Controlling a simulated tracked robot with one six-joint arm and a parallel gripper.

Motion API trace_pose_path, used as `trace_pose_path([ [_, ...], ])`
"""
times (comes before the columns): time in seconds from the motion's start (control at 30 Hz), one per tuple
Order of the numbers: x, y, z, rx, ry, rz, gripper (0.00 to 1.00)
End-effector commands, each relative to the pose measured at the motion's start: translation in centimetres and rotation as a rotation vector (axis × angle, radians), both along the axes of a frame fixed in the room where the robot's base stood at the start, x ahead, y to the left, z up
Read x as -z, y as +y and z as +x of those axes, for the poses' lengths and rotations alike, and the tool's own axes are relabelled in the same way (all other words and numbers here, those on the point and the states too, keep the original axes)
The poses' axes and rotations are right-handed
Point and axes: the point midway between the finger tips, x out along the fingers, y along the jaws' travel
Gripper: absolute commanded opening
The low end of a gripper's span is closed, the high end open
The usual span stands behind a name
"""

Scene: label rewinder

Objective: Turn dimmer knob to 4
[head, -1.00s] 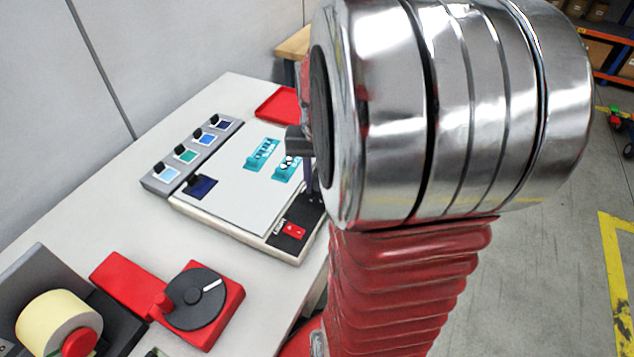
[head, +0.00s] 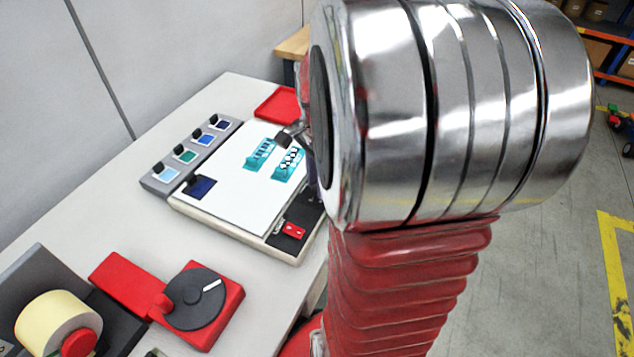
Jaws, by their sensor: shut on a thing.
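A red switch (head: 293,231) sits on the strip's near end. My gripper (head: 309,165) is at the strip's far part, mostly hidden behind my large silver arm link. One dark, tilted part of it shows beside the link. It is shut, apparently on the dimmer knob, which is hidden behind it and the link. The knob's scale and the setting cannot be read.
Two teal label pieces (head: 260,153) lie on the white top. A grey rack (head: 150,183) with several colored blocks runs along its left. A red tray (head: 277,104) lies behind. A red unit with a black disc (head: 195,298) and a yellow roll (head: 58,322) stand in front.

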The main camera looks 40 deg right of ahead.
Motion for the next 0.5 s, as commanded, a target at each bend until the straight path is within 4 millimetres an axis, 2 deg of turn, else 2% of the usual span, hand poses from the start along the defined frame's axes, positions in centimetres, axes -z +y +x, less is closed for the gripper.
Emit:
trace_pose_path([
  [0.2,0.31,0.11,-0.46,0.099,0.013,0.005,0.01],
  [0.5,0.32,0.12,-0.46,0.139,0.013,0.005,0.01],
])
